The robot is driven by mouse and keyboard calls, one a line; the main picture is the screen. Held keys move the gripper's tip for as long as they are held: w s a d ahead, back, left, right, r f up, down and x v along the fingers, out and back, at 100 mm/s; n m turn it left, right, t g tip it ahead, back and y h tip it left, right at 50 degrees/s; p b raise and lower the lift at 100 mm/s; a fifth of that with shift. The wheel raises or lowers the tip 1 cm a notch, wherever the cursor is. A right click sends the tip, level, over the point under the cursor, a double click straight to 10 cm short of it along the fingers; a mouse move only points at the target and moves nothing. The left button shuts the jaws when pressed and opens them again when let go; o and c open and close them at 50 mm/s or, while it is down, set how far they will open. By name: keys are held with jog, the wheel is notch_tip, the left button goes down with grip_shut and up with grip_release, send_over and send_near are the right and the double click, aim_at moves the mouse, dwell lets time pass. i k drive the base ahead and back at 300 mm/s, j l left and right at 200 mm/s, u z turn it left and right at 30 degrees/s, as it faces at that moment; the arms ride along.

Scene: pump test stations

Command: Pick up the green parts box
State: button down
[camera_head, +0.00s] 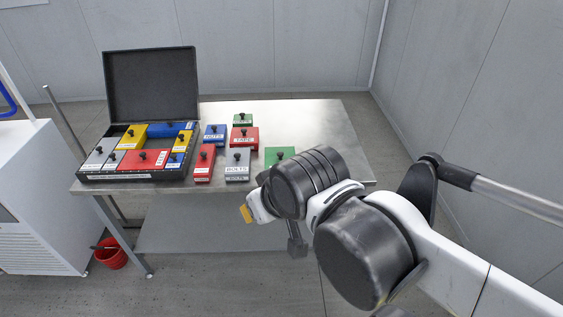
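Two green parts boxes with black knobs sit on the metal table. One small green box (243,119) with a white label is at the back of the loose boxes. The other green box (281,153) is nearer the front right, and my arm hides part of it. My gripper (296,245) shows only as a dark piece below my wrist, in front of the table's front edge. It is apart from both green boxes in the picture. My wrist hides most of it, so its opening does not show.
An open black case (130,177) with several coloured boxes stands at the table's left. Loose blue (214,140), red (244,143) and grey (237,170) boxes stand close to the green ones. The table's right side (325,125) is bare. A red bucket (110,259) stands on the floor.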

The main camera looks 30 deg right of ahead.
aim_at(242, 118)
jog(key=i+j+z, duration=0.15)
jog(key=i+z, duration=0.3)
jog(key=i+j+z, duration=0.45)
jog(key=i, duration=0.2)
jog(key=i+j+z, duration=0.5)
